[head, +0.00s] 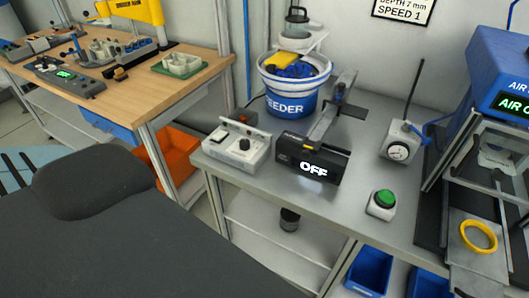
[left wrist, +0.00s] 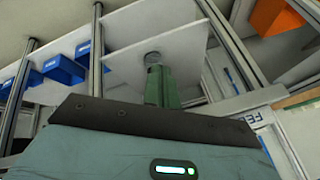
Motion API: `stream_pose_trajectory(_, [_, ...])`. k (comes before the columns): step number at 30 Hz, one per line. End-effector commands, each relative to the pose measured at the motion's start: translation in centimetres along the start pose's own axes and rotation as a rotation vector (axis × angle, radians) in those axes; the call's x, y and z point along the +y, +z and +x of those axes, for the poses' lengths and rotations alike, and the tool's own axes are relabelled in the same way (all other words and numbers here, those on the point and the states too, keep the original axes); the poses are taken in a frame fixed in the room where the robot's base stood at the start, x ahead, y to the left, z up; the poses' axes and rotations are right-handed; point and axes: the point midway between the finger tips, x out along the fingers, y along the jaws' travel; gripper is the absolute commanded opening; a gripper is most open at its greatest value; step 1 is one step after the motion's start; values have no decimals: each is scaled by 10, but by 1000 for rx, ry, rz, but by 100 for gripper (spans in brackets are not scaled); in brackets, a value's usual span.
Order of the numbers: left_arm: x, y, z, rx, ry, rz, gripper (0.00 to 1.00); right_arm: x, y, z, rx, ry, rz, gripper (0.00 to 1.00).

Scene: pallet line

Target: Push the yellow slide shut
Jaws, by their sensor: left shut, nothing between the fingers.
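A yellow flat piece (head: 284,60), which looks like the slide, sits at the top of the blue and white feeder bucket (head: 290,98), below a clear bottle. How far it is open I cannot tell. My left gripper (left wrist: 155,72) shows in the left wrist view with its green fingers together and empty. It points toward pale shelf panels and touches nothing that I can make out. Neither gripper shows in the head view, and the yellow piece does not show in the left wrist view.
On the grey bench (head: 345,210) stand a control box (head: 237,150), a black unit reading OFF (head: 312,163), a green button (head: 382,202) and a dial gauge (head: 400,143). A yellow ring (head: 478,237) lies on a plate at right. A wooden bench (head: 150,95) is at left.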

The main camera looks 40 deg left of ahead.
Motion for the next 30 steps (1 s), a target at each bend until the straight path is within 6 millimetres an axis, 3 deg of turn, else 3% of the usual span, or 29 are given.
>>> stream_pose_trajectory(8, [-117,-98,11,271,-325,294,0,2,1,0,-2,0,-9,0])
stream_pose_trajectory(12, [-199,-172,-11,442,-590,526,0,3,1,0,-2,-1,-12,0])
stream_pose_trajectory(16, [-256,-225,-44,547,-805,712,0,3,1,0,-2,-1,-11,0])
stream_pose_trajectory(21, [-290,-256,-74,604,-955,842,0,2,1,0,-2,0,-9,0])
stream_pose_trajectory(30, [-296,-263,-78,612,-979,862,0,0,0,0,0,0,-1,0])
